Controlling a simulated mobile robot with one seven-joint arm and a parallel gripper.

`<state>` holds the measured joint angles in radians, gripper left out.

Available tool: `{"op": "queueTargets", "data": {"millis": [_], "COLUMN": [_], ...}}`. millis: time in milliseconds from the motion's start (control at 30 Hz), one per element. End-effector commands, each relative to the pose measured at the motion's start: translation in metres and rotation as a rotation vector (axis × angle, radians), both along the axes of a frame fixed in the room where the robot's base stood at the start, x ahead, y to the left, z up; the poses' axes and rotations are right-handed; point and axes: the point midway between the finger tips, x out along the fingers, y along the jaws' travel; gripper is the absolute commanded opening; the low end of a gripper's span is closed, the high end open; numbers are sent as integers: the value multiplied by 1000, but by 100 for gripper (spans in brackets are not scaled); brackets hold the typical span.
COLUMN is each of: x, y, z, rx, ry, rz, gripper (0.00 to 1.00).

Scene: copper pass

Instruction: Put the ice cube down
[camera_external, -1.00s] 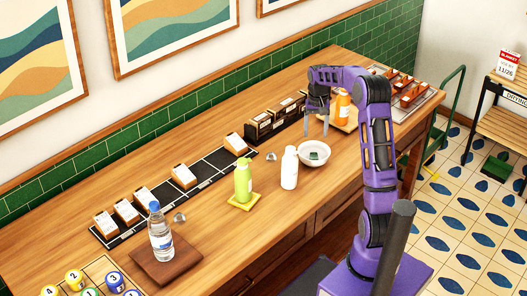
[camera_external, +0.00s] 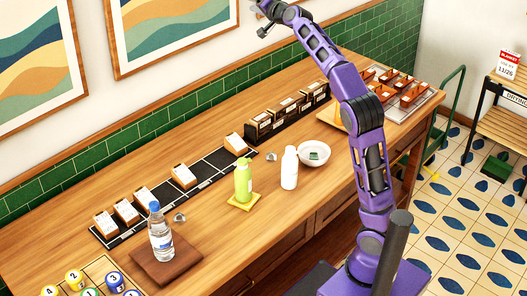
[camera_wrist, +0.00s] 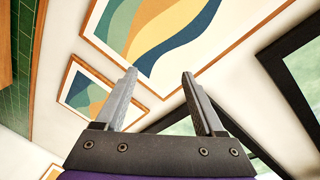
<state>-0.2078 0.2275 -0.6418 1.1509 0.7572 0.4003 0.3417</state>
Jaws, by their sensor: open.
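My gripper (camera_external: 263,17) is raised high above the counter, in front of the wall near the top of the external view. In the wrist view, its two fingers (camera_wrist: 159,76) are spread apart with nothing between them. A white bowl (camera_external: 325,161) stands on the wooden counter with a small dark greenish cube (camera_external: 315,155) inside it. Two small clear grey lumps lie on the counter. One lump (camera_external: 271,156) is by the black rack, and the other (camera_external: 180,217) is near the water bottle. I cannot tell which of these is the ice cube.
A white bottle (camera_external: 289,168), a green bottle (camera_external: 243,180) on a yellow coaster and a water bottle (camera_external: 161,236) on a brown board stand along the counter. A black card rack (camera_external: 214,165) runs along the back. A divided tray (camera_external: 421,106) is at the far end.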

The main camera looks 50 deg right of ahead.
Motion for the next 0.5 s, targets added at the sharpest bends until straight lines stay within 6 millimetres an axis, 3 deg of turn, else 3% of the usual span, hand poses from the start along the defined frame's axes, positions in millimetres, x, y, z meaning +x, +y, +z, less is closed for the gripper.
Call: {"op": "queueTargets", "data": {"millis": [33,100,167,300,400,500], "x": [-12,-33,-55,-121,-176,-223], "y": [11,18,21,13,-8,-38], "z": [38,87,127,212,259,285], "rx": [27,78,129,283,429,570], "ry": [-104,-242,-359,-632,-820,-965], "rz": [4,0,-3,-13,-25,-47], "gripper": [71,71,71,71,71,71]}}
